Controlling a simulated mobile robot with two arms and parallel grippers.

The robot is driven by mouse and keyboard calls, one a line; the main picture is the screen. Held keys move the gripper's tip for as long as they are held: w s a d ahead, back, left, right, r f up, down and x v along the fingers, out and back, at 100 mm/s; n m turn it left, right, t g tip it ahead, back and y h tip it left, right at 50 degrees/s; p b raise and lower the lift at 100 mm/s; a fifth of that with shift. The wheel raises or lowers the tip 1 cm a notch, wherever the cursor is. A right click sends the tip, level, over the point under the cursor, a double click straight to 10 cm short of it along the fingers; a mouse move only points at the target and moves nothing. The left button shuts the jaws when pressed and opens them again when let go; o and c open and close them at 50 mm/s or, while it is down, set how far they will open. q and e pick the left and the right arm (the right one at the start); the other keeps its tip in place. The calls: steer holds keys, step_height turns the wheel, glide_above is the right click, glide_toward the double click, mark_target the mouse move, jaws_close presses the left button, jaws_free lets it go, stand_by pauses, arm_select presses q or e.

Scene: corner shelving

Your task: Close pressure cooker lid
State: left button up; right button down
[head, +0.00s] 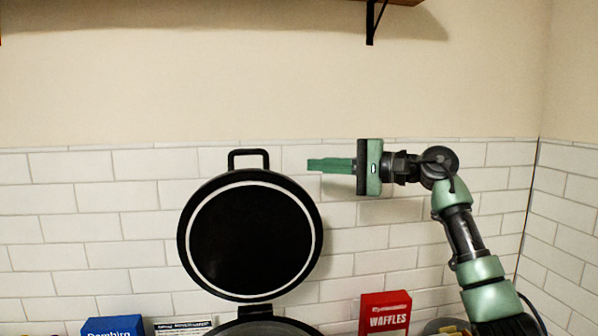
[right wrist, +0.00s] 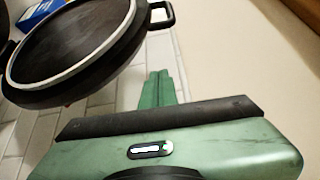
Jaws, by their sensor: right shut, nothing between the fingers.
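The pressure cooker's round black lid (head: 250,236) stands open and upright in the head view, its inner side with a pale ring facing me. Its loop handle (head: 249,153) is at the top, and a hinge joins it to the black pot (head: 263,327) at the bottom edge, mostly out of frame. My right gripper (head: 312,165) is shut and empty, its fingers pointing left, to the right of the handle and apart from it in the picture. In the right wrist view the lid (right wrist: 75,40) and its handle (right wrist: 160,14) lie beyond the shut fingers (right wrist: 158,80). My left gripper is not in view.
A red waffles box (head: 385,313) stands right of the pot, and a blue box (head: 113,327) stands left of it. A white tiled wall (head: 80,225) is behind. A wooden shelf with a black bracket (head: 371,22) hangs above. The space above the lid is clear.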

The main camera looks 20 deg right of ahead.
steer(key=shift+w+a+r+p, duration=0.1)
steer(key=shift+w+a+p, duration=0.3)
steer(key=shift+a+p, duration=0.85)
steer(key=shift+w+a+p, duration=0.35)
steer(key=shift+a+p, duration=0.6)
steer(key=shift+a, duration=0.55)
steer(key=shift+w+a+r+p, duration=0.1)
steer(key=shift+w+a+p, duration=0.3)
steer(key=shift+a+p, duration=0.85)
steer(key=shift+a+f, duration=0.1)
steer(key=shift+a, duration=0.1)
steer(key=shift+a+f, duration=0.1)
